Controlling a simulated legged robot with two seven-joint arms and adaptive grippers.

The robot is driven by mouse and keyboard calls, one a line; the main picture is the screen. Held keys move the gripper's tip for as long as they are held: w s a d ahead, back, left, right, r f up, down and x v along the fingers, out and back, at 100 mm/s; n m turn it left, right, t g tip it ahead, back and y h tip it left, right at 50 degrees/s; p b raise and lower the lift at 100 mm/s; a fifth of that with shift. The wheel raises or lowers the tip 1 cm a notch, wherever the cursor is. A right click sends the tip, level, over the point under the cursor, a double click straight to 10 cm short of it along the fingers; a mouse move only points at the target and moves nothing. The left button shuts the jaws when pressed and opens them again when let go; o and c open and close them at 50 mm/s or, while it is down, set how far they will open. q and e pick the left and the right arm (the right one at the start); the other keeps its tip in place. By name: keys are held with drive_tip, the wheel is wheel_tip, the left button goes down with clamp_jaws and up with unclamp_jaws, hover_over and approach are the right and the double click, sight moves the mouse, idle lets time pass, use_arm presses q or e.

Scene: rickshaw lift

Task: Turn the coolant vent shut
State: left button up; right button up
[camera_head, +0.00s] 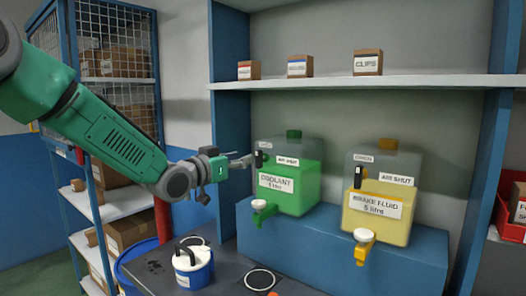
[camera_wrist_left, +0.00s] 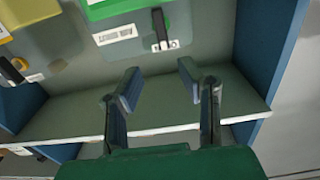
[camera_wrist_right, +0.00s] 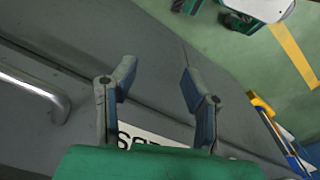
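The coolant tank (camera_head: 290,170) is a translucent box with green liquid on the blue bench. Its vent is a small black lever (camera_head: 259,159) on the upper front left, beside an "AIR SHUT" label. In the left wrist view, which is turned over, the lever (camera_wrist_left: 160,29) stands across the line of the label (camera_wrist_left: 115,35). My left gripper (camera_head: 247,161) is close in front of the vent. Its fingers (camera_wrist_left: 158,75) are open and empty, with the lever beyond the gap; no contact shows. My right gripper (camera_wrist_right: 157,75) is open and empty, seen only in its wrist view.
The brake fluid tank (camera_head: 382,195) stands to the right with its own black vent lever (camera_head: 358,177). A shelf (camera_head: 350,83) with small boxes runs above. A white-and-blue pot (camera_head: 193,265) is below my left arm. Green tap (camera_head: 262,211) juts from the coolant tank.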

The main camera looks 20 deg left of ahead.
sight(256, 153)
use_arm(q)
drive_tip(key=x, duration=0.2)
drive_tip(key=p+x, duration=0.1)
drive_tip(key=x, duration=0.5)
drive_tip(key=shift+w+a+f, duration=0.2)
drive_tip(key=shift+w+a, duration=0.05)
drive_tip(key=shift+w, duration=0.15)
drive_tip(key=shift+w+d+p, duration=0.25)
drive_tip(key=shift+d+p, duration=0.05)
drive_tip(key=shift+d, duration=0.25)
drive_tip(key=shift+a, duration=0.25)
drive_tip(key=shift+c, duration=0.8)
drive_tip(key=shift+a, duration=0.2)
clamp_jaws()
drive_tip(key=shift+a, duration=0.15)
use_arm(e)
drive_tip(key=shift+w+a+r, duration=0.1)
drive_tip(key=shift+a+r, duration=0.1)
drive_tip(key=shift+r, duration=0.3)
drive_tip(key=shift+a+r, duration=0.2)
drive_tip(key=shift+r, duration=0.3)
